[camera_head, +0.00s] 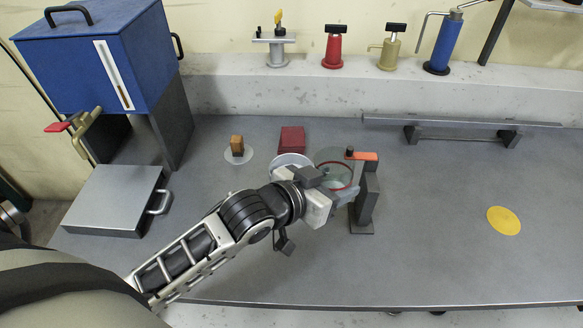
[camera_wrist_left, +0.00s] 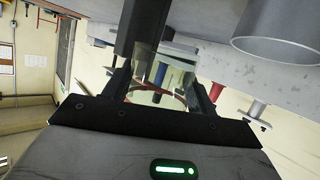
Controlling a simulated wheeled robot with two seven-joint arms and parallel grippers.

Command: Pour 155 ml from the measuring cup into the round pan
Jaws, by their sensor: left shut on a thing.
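My left gripper (camera_head: 335,192) is shut on the clear measuring cup (camera_head: 330,157), which has a red ring around it. The cup also shows between the dark fingers in the left wrist view (camera_wrist_left: 160,77). Its liquid level and exact tilt cannot be told. The pale round pan (camera_head: 290,160) is just left of the cup in the head view, partly hidden by my wrist. A grey cylindrical wall at the top right of the wrist view (camera_wrist_left: 275,45) appears to be the pan. My right gripper is not in view.
A dark post with an orange top (camera_head: 366,156) stands close right of the cup. A red block (camera_head: 291,140) and an amber block on a pale disc (camera_head: 237,146) lie behind. A low rail (camera_head: 460,123) is at the back right; the bench around the yellow disc (camera_head: 503,220) is clear.

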